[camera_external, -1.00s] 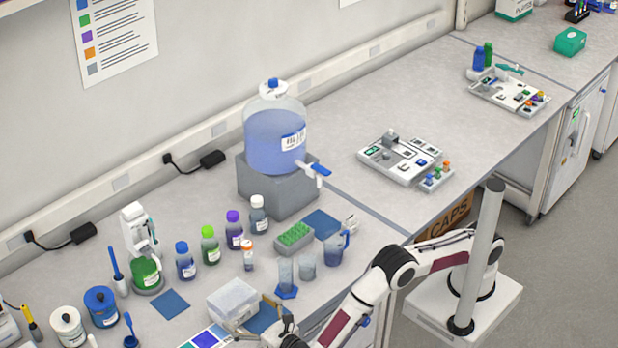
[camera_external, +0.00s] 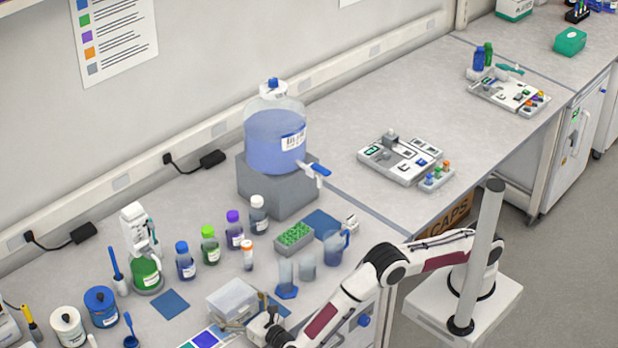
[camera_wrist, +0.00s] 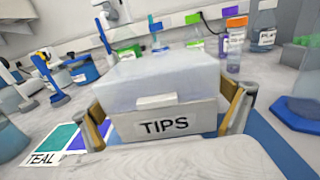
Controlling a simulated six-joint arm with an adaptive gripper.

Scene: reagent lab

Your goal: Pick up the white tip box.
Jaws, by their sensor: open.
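The white tip box (camera_external: 232,298) stands on the bench near its front edge, with a translucent lid. In the wrist view the tip box (camera_wrist: 160,85) fills the middle, its front label reading "TIPS" facing me. My gripper (camera_wrist: 168,120) is open, with one finger at the left side of the box and the other at the right side. I cannot tell whether the fingers touch the box. In the external view my gripper (camera_external: 250,326) is low beside the box's front and partly hidden by my wrist.
Clear beakers (camera_external: 306,267), a green tube rack (camera_external: 293,236) and several capped bottles stand behind and right. A blue square mat (camera_external: 170,303) lies at left.

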